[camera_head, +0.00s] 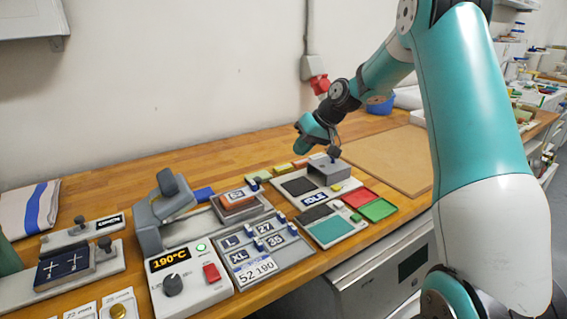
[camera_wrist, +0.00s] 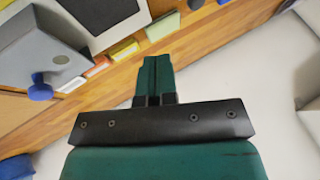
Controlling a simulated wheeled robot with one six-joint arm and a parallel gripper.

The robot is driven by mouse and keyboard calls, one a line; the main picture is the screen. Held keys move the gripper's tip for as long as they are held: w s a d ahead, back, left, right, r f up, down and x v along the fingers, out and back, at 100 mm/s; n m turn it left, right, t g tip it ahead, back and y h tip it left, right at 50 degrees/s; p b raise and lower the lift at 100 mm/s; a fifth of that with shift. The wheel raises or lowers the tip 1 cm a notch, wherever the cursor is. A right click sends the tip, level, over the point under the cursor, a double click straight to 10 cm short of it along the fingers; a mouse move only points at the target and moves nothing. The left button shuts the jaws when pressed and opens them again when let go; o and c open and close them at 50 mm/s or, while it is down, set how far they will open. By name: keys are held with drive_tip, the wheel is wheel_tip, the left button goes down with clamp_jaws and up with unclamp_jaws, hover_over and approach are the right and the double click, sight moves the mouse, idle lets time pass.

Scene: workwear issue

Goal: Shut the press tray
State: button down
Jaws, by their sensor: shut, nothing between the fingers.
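The heat press (camera_head: 165,213) is a grey machine with a raised dark lever, behind a panel reading 190°C. Beside it, to the right, a flat grey tray (camera_head: 262,208) carries an orange-brown block with a white label; it appears to stick out from the press. A small blue knob stands by it. My gripper (camera_head: 303,149) hangs above the back of the bench, right of the tray and apart from it. In the wrist view its teal fingers (camera_wrist: 157,75) are together with nothing between them.
A grey box (camera_head: 330,172) stands below and right of my gripper; it also shows in the wrist view (camera_wrist: 35,60). Red and green trays (camera_head: 377,209), a label board (camera_head: 265,243) and several coloured blocks lie around. The brown board (camera_head: 385,160) is clear.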

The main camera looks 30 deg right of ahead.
drive_tip(key=p+x, duration=0.1)
drive_tip(key=x, duration=0.7)
drive_tip(key=shift+w+a+f+p, duration=0.1)
drive_tip(key=shift+a+f+p, duration=0.1)
drive_tip(key=shift+a+p, duration=0.1)
drive_tip(key=shift+w+a+f+p, duration=0.15)
drive_tip(key=shift+a+p, duration=0.05)
drive_tip(key=shift+a, duration=0.45)
drive_tip(key=shift+w+a+f+p, duration=0.1)
drive_tip(key=shift+a+f+p, duration=0.1)
drive_tip(key=shift+a, duration=0.45)
drive_tip(key=shift+w+a+f+p, duration=0.15)
drive_tip(key=shift+a+p, duration=0.05)
drive_tip(key=shift+a, duration=0.45)
drive_tip(key=shift+a, duration=0.1)
